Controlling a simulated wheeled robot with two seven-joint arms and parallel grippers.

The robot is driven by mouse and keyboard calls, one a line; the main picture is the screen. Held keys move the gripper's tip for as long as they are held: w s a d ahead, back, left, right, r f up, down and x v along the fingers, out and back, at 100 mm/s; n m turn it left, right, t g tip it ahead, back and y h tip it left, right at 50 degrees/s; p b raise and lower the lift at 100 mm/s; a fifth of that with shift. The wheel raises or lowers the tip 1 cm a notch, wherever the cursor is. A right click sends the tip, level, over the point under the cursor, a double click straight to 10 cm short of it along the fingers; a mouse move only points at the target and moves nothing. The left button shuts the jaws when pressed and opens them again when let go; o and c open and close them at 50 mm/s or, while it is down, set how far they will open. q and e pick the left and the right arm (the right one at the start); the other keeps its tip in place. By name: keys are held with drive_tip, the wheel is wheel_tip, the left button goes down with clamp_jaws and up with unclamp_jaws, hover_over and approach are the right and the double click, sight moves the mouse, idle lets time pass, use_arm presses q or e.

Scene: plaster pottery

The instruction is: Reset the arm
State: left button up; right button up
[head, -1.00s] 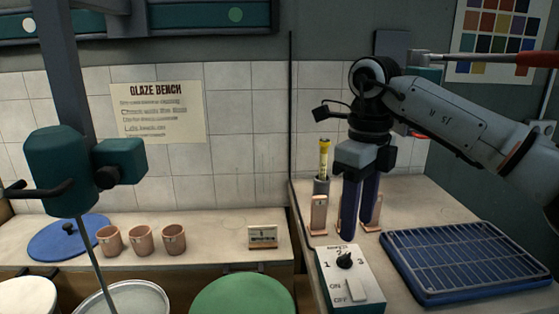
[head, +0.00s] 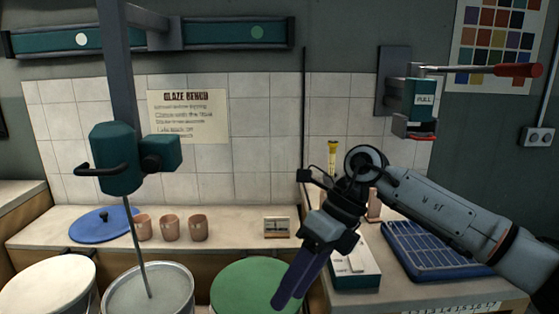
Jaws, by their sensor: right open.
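My right gripper (head: 283,302) hangs at the centre right of the head view, in front of the bench corner and near the right edge of the green round lid. Its dark blue fingers point down and to the left. They are open, and nothing shows between them. The right arm comes in from the right, across part of the blue rack (head: 425,252) and the white control box (head: 358,278). It hides the box's dial and part of the small tile stands behind. My left gripper is not in view.
Three clay cups (head: 170,228) stand on the bench beside a blue lid (head: 103,226). A bucket (head: 183,297) with a mixer rod stands in front, next to a green lid (head: 250,287) and a white lid (head: 50,285). A wall lever (head: 517,70) is at the upper right.

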drive_tip(key=s+a+r+m+y, duration=0.1)
drive_tip(key=s+a+m+y, duration=0.25)
drive_tip(key=a+y, duration=0.35)
drive_tip(key=s+a+r+m+y, duration=0.1)
drive_tip(key=s+a+m+y, duration=0.25)
drive_tip(key=a+y, duration=0.3)
drive_tip(key=w+d+f+m+t, duration=0.4)
drive_tip(key=w+d+m+t, duration=0.1)
drive_tip(key=m+t, duration=0.95)
drive_tip(key=d+f+m+t+h, duration=0.4)
drive_tip(key=d+f+m+h, duration=0.7)
drive_tip(key=f+m, duration=0.3)
drive_tip(key=s+d+f+m+g+h, duration=0.3)
drive_tip(key=s+d+f+m, duration=0.1)
drive_tip(key=s+f, duration=0.6)
drive_tip(key=s+d+f+m+g+h, duration=0.3)
drive_tip(key=s+d+f, duration=0.4)
drive_tip(key=s+f, duration=0.3)
drive_tip(key=shift+d+m+g, duration=0.25)
drive_tip(key=shift+m+g, duration=0.5)
drive_tip(key=shift+m, duration=0.1)
